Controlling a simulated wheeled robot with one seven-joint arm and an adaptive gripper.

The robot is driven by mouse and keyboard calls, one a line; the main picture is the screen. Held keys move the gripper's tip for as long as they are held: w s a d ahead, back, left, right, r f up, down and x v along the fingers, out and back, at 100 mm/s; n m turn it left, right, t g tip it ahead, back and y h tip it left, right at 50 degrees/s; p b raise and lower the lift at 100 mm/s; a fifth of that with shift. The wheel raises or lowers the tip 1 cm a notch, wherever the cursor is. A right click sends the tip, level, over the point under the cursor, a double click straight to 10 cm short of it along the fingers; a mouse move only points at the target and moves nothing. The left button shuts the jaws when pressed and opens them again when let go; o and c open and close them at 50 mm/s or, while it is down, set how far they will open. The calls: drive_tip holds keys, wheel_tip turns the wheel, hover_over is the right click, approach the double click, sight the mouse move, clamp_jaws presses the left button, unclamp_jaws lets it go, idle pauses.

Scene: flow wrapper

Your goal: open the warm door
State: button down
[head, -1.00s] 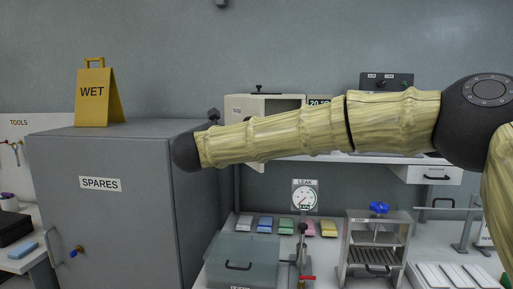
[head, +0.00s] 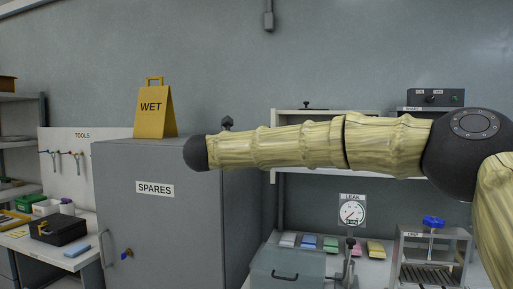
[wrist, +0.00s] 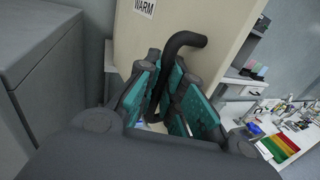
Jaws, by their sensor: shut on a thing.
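The warm door (wrist: 215,30) is a cream panel with a WARM label (wrist: 145,7) in the upper part of the wrist view. Its black curved handle (wrist: 182,41) runs down between the teal pads of my gripper (wrist: 168,76). My gripper is shut on the handle. I cannot tell from this view how far the door stands from its frame. My gripper does not show there.
A grey SPARES cabinet (head: 155,225) stands at left, close to my arm, with a yellow WET sign (head: 157,112) on top. Below the shelf are a clear-lidded box (head: 285,268), a LEAK gauge (head: 352,211) and a metal press with a blue knob (head: 433,222).

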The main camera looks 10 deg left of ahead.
drive_tip(key=shift+d+r, duration=0.1)
drive_tip(key=c, duration=1.5)
unclamp_jaws()
drive_tip(key=v, duration=1.2)
drive_tip(key=shift+w, duration=0.1)
